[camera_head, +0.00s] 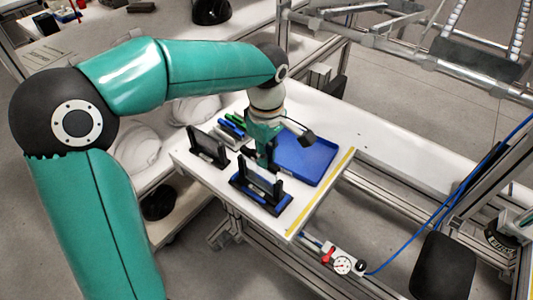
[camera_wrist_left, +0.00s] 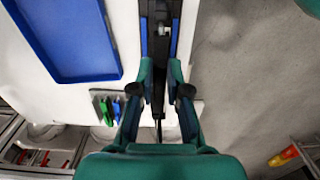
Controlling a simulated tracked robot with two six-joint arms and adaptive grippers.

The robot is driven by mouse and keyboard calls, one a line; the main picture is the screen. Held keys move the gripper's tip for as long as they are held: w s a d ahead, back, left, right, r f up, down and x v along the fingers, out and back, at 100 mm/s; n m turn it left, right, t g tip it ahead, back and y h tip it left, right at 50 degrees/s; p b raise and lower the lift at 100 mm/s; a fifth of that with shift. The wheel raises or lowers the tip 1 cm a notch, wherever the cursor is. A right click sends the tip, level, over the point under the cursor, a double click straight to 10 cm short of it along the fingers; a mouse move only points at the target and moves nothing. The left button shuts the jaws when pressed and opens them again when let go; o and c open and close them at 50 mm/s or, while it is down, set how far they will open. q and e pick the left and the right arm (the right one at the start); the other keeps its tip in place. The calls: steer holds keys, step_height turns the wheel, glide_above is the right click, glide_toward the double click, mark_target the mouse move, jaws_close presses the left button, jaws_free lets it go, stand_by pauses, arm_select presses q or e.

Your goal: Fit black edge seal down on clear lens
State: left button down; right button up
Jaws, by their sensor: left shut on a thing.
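My left gripper (camera_head: 264,158) is over the front part of the white table, just behind and above a black holder with a blue base (camera_head: 262,200). In the left wrist view the gripper's fingers (camera_wrist_left: 160,75) close from both sides on a thin black strip, the black edge seal (camera_wrist_left: 158,97). The clear lens (camera_head: 259,181) seems to stand upright between the holder's black posts, but it is hard to make out. Whether the seal touches the lens is hidden by the gripper. My right gripper is not in view.
A blue tray (camera_head: 318,148) lies right of the gripper and also fills the left wrist view's upper left (camera_wrist_left: 68,35). A second black stand (camera_head: 208,147) is at the left. Green and blue pens (camera_head: 233,125) lie behind it. A yellow strip (camera_head: 322,194) marks the table's right edge.

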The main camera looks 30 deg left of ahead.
arm_select(q)
steer(key=shift+f+b, duration=1)
steer(key=shift+f, duration=0.3)
steer(key=c, duration=1.1)
jaws_free()
steer(key=shift+r, duration=0.1)
step_height(320, 180, up, 12)
steer(key=shift+f, duration=0.1)
